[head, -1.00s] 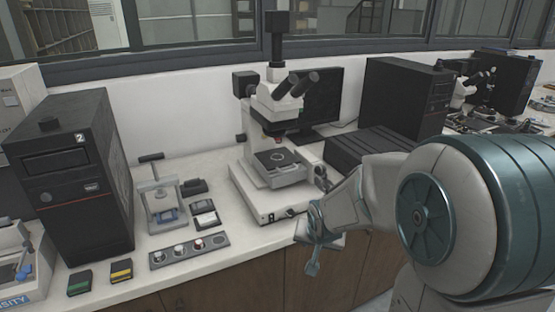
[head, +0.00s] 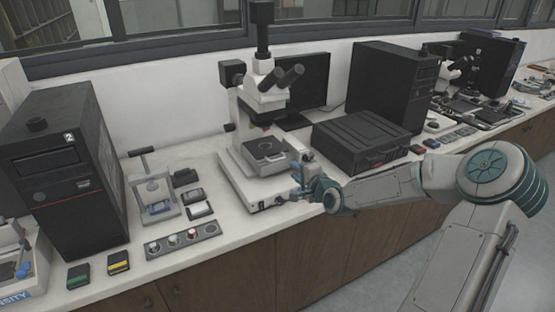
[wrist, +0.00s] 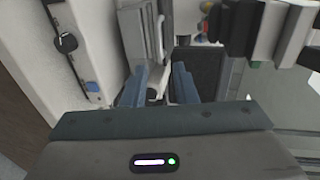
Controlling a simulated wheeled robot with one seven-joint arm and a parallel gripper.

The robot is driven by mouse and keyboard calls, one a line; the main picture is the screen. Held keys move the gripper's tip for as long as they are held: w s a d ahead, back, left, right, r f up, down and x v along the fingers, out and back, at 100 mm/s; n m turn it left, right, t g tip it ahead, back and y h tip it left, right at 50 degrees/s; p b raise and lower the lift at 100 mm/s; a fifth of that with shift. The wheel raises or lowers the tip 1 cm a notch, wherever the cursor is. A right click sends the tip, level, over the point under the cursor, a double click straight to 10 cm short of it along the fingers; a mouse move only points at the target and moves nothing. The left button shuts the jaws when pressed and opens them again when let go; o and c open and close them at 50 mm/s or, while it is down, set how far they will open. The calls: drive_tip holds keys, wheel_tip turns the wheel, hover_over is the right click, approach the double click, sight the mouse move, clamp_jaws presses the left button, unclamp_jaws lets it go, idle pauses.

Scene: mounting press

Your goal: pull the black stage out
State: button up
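A white microscope (head: 262,100) stands on the bench. Its stage (head: 264,151) is a grey block with a darker top and a ring on it; I take this as the black stage, though its colour looks more grey. My gripper (head: 302,172) is at the right front side of the microscope, low beside the stage. In the wrist view my gripper (wrist: 160,85) has two blue fingers apart, with a gap between them. The grey stage edge (wrist: 138,35) lies just beyond the fingertips. A small dark knob shows between the fingers; contact cannot be told.
A small press with a black handle (head: 154,190) and a strip of round samples (head: 183,240) stand left of the microscope. A black case (head: 366,142) is close on the right. The microscope base (wrist: 82,45) with its knob lies left in the wrist view.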

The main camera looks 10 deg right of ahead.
sight(278, 160)
drive_tip(key=p+x, duration=0.3)
drive_tip(key=x, duration=1)
drive_tip(key=shift+f, duration=0.15)
drive_tip(key=shift+s, duration=0.1)
clamp_jaws()
